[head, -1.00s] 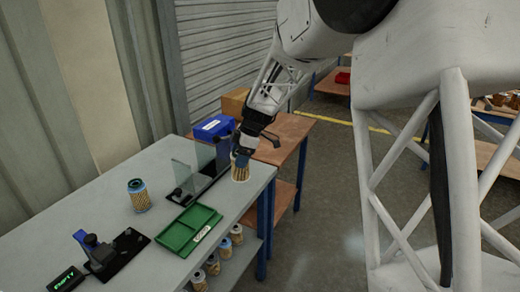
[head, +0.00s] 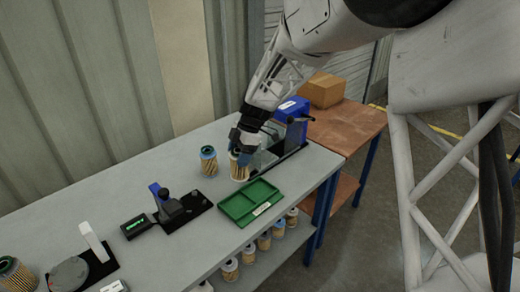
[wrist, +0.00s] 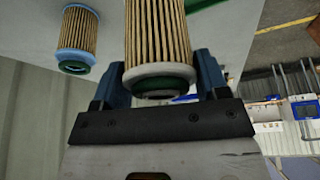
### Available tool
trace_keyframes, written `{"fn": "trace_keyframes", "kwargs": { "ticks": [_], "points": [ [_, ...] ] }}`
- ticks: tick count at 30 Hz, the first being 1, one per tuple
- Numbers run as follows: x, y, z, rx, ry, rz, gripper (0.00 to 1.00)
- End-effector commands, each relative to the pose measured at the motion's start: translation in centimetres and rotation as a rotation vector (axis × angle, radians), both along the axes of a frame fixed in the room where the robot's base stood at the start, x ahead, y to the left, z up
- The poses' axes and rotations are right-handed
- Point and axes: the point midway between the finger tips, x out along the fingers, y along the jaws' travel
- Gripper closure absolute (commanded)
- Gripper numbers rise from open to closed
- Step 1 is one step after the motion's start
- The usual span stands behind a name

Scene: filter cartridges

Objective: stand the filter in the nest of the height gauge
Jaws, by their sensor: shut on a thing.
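My gripper (head: 243,148) is shut on a filter (head: 238,170), a pleated tan cartridge held upright above the grey bench, behind the green tray. In the wrist view the held filter (wrist: 158,40) sits between the blue fingers, its pale end cap and a green ring facing the camera. A black base with a blue upright and dark block (head: 172,207) stands to the left, with a small green-lit readout (head: 137,226) beside it; this looks like the height gauge. Its nest cannot be made out clearly. The gap under the held filter is hard to judge.
A blue-capped filter (head: 208,161) stands just left of my gripper. The green tray (head: 234,208) lies in front. A fixture with a clear plate and blue box (head: 290,115) stands behind right. A grey disc with a white lever (head: 93,240) is far left. Several filters sit on the lower shelf.

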Motion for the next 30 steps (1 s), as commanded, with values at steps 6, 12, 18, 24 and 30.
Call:
{"fn": "trace_keyframes", "kwargs": {
  "ticks": [6, 12, 18, 24, 30],
  "points": [
    [-1.7, 5.2, -0.7, 0.0, 0.001, 0.095, 0.58],
    [-3.5, 9.8, -1.2, 0.0, 0.0, 0.179, 0.58],
    [-5.2, 13.5, -1.7, -0.001, 0.001, 0.248, 0.58],
    [-6.4, 15.7, -1.9, 0.0, 0.001, 0.29, 0.58],
    [-6.7, 16.2, -2.0, 0.0, 0.0, 0.301, 0.58]
  ]
}}
